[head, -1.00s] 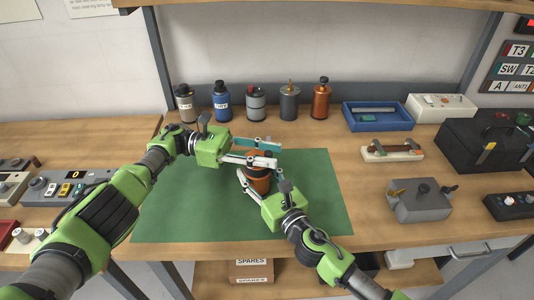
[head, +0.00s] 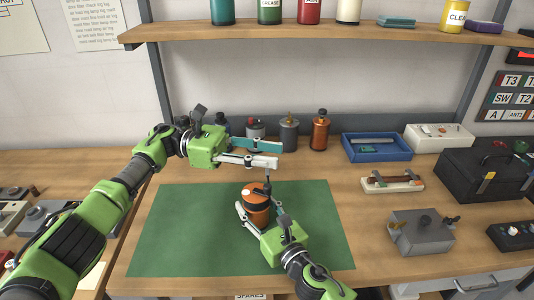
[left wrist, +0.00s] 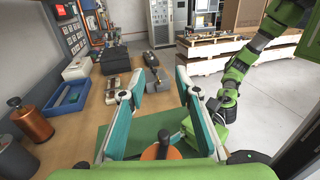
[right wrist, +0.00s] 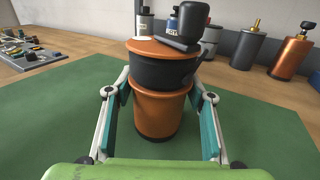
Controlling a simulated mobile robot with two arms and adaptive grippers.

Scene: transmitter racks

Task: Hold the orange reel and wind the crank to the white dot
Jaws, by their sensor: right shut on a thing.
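The orange reel (head: 258,212) stands upright on the green mat (head: 180,225), with a dark band and an orange top. My right gripper (head: 262,222) is shut around its body, one finger on each side in the right wrist view (right wrist: 161,115). The crank's dark handle (head: 267,186) rises at the top's right side; its black knob (right wrist: 195,20) and arm show large in the right wrist view. The white dot (head: 246,192) is at the top's left, apart from the crank. My left gripper (head: 278,154) is open and empty above the reel, its fingers spread in the left wrist view (left wrist: 163,85).
Several jars, including a copper one (head: 319,133), stand behind the mat. A blue tray (head: 376,153), a fuse-like part on a white base (head: 392,184) and a grey box (head: 420,232) lie to the right. The mat's left side is clear.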

